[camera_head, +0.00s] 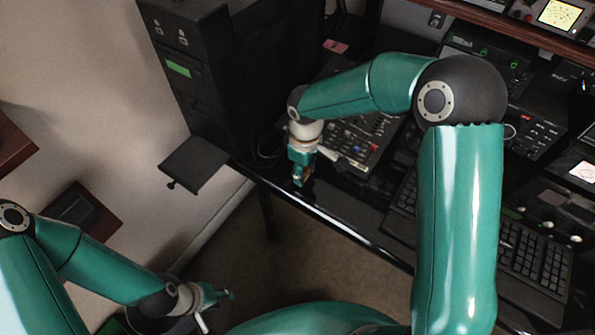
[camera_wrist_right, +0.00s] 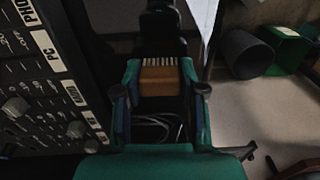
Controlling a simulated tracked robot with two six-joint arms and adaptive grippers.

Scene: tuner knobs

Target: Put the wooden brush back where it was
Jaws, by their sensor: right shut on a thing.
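The wooden brush (camera_wrist_right: 160,78) is a brown block with a row of pale bristles along its far edge. In the right wrist view it sits between the fingers of my right gripper (camera_wrist_right: 160,92), which is shut on it. In the head view my right gripper (camera_head: 301,178) is over the front edge of the dark desk (camera_head: 335,222), left of the mixer; the brush is too small to make out clearly there. My left gripper (camera_head: 222,296) is low at the bottom left, away from the desk. Its fingers are too small to judge.
A mixer panel with knobs (camera_wrist_right: 45,85) stands close on the left in the wrist view. Loose cables (camera_wrist_right: 150,128) lie below the brush. A dark bin (camera_wrist_right: 245,55) and a green bin (camera_wrist_right: 290,50) stand on the floor. A keyboard (camera_head: 535,257) is at the right.

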